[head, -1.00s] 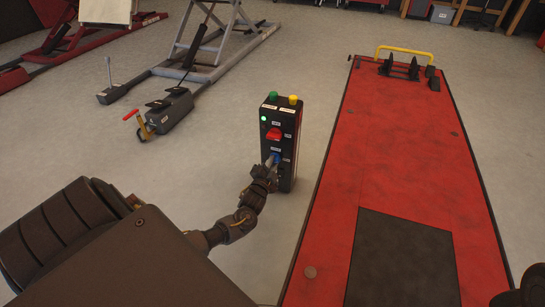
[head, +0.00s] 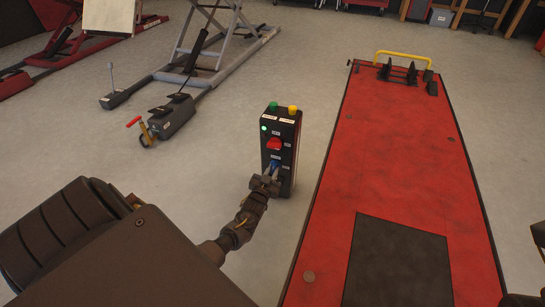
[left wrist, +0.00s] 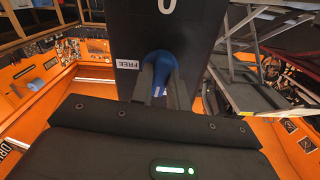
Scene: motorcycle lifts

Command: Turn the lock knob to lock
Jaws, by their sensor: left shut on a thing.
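The control box (head: 283,140) is a black upright box beside the red lift. It has green and yellow buttons on top, a lit green lamp and a red switch (head: 274,144) on its front. The blue lock knob (left wrist: 161,65) sits low on that front, with a "FREE" label to its left in the left wrist view. My left gripper (head: 272,170) is shut on the blue knob, a finger on each side of it. The gripper hides most of the knob in the head view. The right gripper is not in view.
A red lift platform (head: 400,160) with a dark panel and a yellow bar lies right of the box. A grey lift (head: 200,72) and a grey pedal unit (head: 172,117) stand behind left. Grey floor (head: 215,145) is clear around the box.

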